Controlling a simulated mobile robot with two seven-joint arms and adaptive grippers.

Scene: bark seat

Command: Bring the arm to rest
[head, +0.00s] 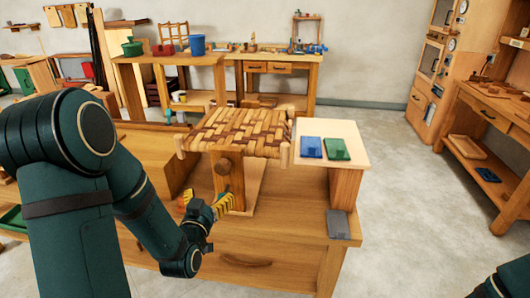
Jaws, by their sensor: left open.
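My left arm comes in from the left and reaches down to the front of the wooden workbench (235,238). My left gripper (206,202) is open, with its yellow-padded fingers apart and nothing seen between them. It is in front of and below the stool with the woven bark seat (235,133), near the stool's front leg post. I cannot tell whether a finger touches the stool. The seat is woven in brown and tan strips and looks level. Only a dark green part of my right arm shows at the bottom right corner; its gripper is out of view.
A pale raised block (335,130) right of the seat carries a blue tray (311,148) and a green tray (336,149). A grey plate (338,224) lies on the bench's right end. A shelved wooden bench (500,130) stands far right, with clear floor (410,210) between.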

